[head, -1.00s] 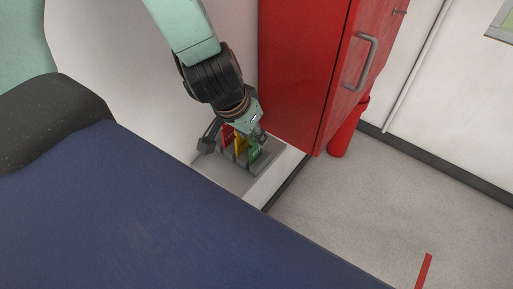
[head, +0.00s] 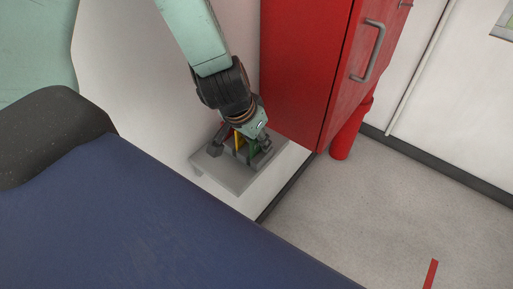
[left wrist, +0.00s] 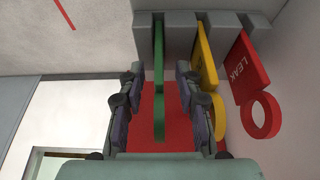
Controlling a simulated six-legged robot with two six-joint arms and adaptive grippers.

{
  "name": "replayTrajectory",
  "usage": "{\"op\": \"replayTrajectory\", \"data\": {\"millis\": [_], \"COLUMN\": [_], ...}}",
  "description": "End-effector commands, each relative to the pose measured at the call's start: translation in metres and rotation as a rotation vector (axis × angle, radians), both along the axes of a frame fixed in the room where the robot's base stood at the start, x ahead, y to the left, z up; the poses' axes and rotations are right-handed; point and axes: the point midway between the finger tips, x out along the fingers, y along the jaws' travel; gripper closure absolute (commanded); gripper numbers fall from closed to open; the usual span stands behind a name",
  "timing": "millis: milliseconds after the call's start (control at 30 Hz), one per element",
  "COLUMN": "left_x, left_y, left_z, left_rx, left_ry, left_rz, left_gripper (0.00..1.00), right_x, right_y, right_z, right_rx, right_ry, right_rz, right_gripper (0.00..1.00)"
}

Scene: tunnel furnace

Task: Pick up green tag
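The green tag (left wrist: 159,80) stands edge-on in a slot of a grey holder (left wrist: 190,24) in the left wrist view. In the head view the green tag (head: 251,153) is partly hidden by my left gripper (head: 242,151). The left gripper (left wrist: 161,118) is open, with one finger on each side of the green tag and visible gaps to it. The yellow tag (left wrist: 205,62) stands beside the green one, close to the right finger. A red tag (left wrist: 245,68) marked LEAK stands further right. My right gripper is not in view.
The holder sits on a grey shelf (head: 231,181) against the white wall. A red cabinet (head: 304,70) with a handle stands close to the right of the gripper.

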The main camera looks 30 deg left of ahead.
Motion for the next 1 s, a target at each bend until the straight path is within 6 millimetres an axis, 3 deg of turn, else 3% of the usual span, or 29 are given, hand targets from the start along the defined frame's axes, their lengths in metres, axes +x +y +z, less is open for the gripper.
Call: {"op": "replayTrajectory", "data": {"millis": [233,600,1000], "left_x": [0.0008,0.0006,0.0004], "left_y": [-0.0002,-0.0002,-0.0003], "left_z": [0.0002,0.0004,0.0004], "left_rx": [0.0,0.0,0.0], "left_ry": [-0.001,0.0,0.0], "left_rz": [-0.001,0.0,0.0], "left_gripper": [0.68,0.99,1.0], "right_x": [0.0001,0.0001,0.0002], "right_y": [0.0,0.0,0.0], "right_z": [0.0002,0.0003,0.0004], "right_rx": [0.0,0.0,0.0], "right_ry": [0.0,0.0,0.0], "right_rz": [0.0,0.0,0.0], "right_gripper": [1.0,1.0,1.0]}}
